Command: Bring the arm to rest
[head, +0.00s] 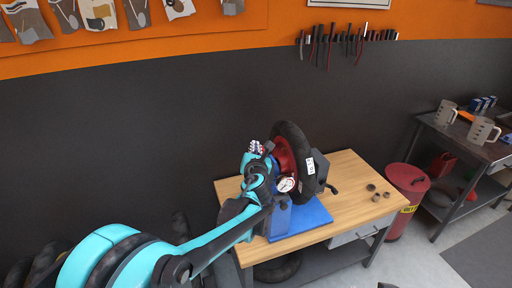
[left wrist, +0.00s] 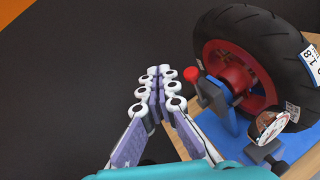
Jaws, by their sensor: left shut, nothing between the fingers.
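My left arm comes in from the lower left in the head view and reaches over the left part of the wooden workbench (head: 345,190). My left gripper (head: 258,148) is beside the wheel's left side there. In the left wrist view my left gripper (left wrist: 160,75) is shut and empty, its fingers together in front of the dark wall. The black tyre (left wrist: 275,45) with a red rim (left wrist: 228,70) stands upright on a blue stand to the right of the fingers. The tyre (head: 296,145) also shows in the head view. My right gripper is not in view.
Several small dark parts (head: 376,197) lie on the right of the bench. A red drum (head: 405,195) and a metal side table (head: 465,145) stand further right. Dark wall is behind.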

